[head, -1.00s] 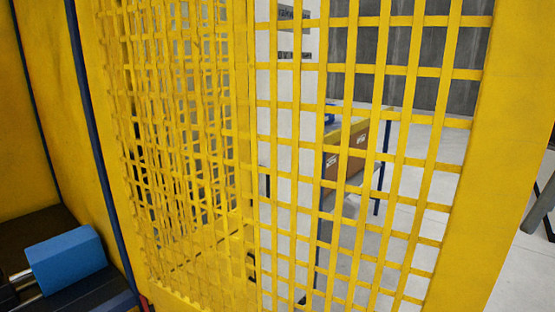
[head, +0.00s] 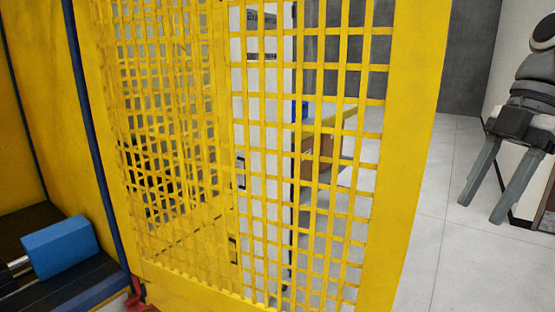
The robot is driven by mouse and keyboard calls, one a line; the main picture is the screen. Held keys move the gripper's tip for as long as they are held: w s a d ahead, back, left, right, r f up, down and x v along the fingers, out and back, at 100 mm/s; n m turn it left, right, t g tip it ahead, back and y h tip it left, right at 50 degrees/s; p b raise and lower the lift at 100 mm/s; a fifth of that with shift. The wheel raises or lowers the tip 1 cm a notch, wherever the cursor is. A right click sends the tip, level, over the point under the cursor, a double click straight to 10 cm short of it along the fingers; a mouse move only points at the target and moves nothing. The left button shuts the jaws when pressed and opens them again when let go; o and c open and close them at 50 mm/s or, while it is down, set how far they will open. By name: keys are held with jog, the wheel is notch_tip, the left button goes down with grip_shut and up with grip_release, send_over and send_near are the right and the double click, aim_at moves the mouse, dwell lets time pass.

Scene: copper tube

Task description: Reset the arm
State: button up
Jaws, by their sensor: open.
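My gripper (head: 483,212) is at the right side of the head view, pointing down, with its two grey fingers spread apart. Nothing shows between the fingers. Part of my arm runs up out of the picture above it. The gripper appears to the right of the yellow mesh panel and apart from it, over grey floor. No copper tube can be made out for certain.
A yellow mesh panel (head: 400,160) fills the middle. At lower left a blue block (head: 60,247) with a shiny rod (head: 18,265) sits on a dark surface. Behind the mesh is a yellow-edged table (head: 340,118). Open floor (head: 425,240) shows right of the panel.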

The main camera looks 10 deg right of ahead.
jog(key=s+a+f+m+t+h, duration=0.2)
jog(key=a+f+m+t, duration=0.1)
jog(key=a+f+m, duration=0.5)
jog(key=s+a+f+m+t+h, duration=0.2)
jog(key=a+f+m+t, duration=0.1)
jog(key=a+f+m, duration=0.6)
jog(key=a+m, duration=0.2)
jog(key=shift+a+m, duration=0.4)
jog(key=shift+d+f, duration=0.1)
jog(key=shift+d, duration=0.05)
